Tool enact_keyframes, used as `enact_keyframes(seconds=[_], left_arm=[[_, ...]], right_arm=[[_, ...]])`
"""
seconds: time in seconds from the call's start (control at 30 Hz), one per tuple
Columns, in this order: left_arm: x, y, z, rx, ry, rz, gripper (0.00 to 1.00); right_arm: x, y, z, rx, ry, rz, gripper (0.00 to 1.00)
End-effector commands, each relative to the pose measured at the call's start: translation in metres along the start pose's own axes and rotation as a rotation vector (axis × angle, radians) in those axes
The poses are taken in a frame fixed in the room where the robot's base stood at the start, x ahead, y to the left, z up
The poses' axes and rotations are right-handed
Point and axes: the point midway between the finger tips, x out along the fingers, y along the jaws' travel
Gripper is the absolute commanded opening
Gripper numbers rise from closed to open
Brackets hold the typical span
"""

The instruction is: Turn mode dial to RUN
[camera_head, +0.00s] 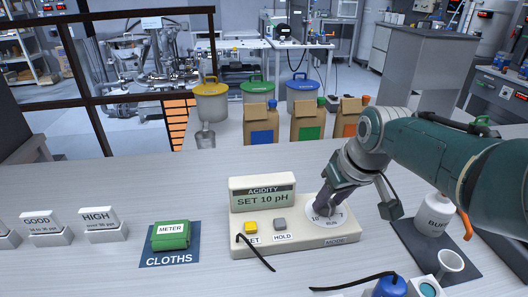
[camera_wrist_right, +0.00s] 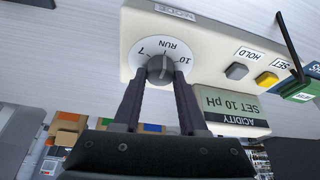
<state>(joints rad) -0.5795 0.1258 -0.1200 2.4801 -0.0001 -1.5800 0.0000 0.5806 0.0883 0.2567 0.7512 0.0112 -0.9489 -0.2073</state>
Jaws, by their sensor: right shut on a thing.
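The acidity meter (camera_head: 300,240) is a cream box on the table, with a display (camera_head: 262,198) reading "SET 10 pH". Its mode dial (camera_head: 335,222) is a white disc marked 10, 7 and RUN, at the right end of the box above the MODE label. In the right wrist view, which is upside down, the dial (camera_wrist_right: 138,50) has a dark grey knob (camera_wrist_right: 160,68) at its centre. My right gripper (camera_head: 324,207) reaches down over the dial, and its fingers (camera_wrist_right: 160,76) are shut on the knob from both sides. The knob's exact pointing is hard to tell. My left gripper is out of view.
A yellow button (camera_head: 250,227) and a grey HOLD button (camera_head: 280,225) sit left of the dial. A black cable (camera_head: 256,253) crosses the box's front left. A green METER cloth (camera_head: 170,235) lies left; a white BUFFER bottle (camera_head: 434,216) and cup (camera_head: 450,262) stand right.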

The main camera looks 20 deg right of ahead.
Motion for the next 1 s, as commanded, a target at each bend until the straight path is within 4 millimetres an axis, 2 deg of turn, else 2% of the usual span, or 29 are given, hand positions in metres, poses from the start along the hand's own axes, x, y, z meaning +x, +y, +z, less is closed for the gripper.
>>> enact_keyframes(seconds=[0.57,0.6,0.83,1.0], left_arm=[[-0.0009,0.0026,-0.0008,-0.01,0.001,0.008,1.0],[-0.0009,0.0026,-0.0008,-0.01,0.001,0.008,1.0],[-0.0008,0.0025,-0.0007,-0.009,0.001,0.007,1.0],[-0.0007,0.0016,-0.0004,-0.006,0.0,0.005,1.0]], right_arm=[[-0.0001,0.0003,-0.0003,-0.031,0.0,-0.013,0.0],[-0.0001,0.0003,-0.0003,-0.031,0.0,-0.013,0.44],[0.0,0.0002,-0.0002,-0.031,0.0,-0.013,0.7],[0.0,0.0002,-0.0001,-0.031,0.0,-0.013,0.72]])
